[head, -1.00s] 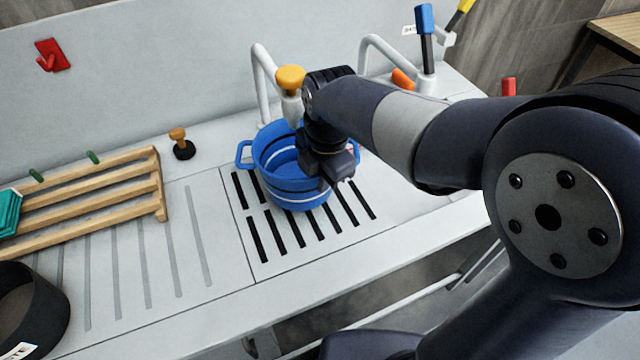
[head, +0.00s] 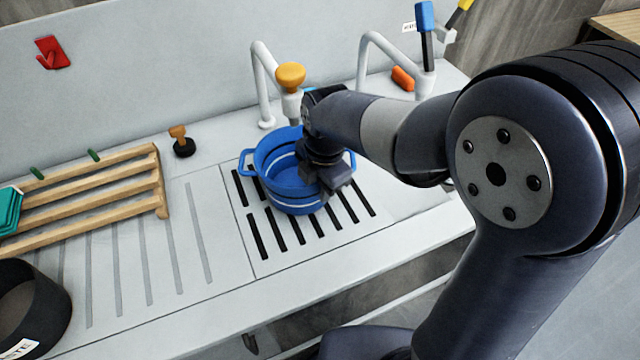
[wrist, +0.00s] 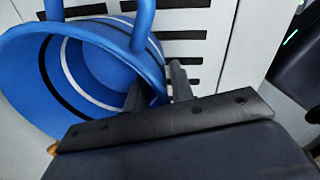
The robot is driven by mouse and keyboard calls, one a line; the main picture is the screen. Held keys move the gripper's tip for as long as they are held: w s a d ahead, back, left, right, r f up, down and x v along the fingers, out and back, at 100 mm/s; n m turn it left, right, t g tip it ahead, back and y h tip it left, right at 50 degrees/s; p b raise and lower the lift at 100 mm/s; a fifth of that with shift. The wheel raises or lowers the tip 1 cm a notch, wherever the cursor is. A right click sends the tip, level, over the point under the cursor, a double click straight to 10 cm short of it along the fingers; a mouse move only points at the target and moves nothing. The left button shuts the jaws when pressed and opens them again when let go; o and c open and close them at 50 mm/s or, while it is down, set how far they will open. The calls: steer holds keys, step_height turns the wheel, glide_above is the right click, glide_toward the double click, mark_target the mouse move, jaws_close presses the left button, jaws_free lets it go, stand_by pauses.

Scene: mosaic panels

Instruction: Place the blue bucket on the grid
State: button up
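The blue bucket (head: 290,198), with black and white bands and side handles, is over the slotted black grid (head: 262,244) in the counter. It looks upright in the head view; I cannot tell whether its base touches the grid. My gripper (head: 326,186) is at its right rim, partly hiding that side. In the wrist view the bucket (wrist: 30,75) fills the upper left, and my gripper (wrist: 157,92) has one finger inside the wall and one outside, shut on it. Grid slots show beyond the bucket.
White taps stand behind, one with an orange top (head: 290,76). A wooden rack (head: 110,180), a small stopper (head: 182,142) and a black bin (head: 60,305) are to the left. An orange item (head: 402,78) lies at the back right.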

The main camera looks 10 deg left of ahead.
step_height(320, 180, up, 12)
steer(key=shift+s+d+r, duration=0.15)
steer(key=shift+s+d, duration=0.25)
stand_by(0.3)
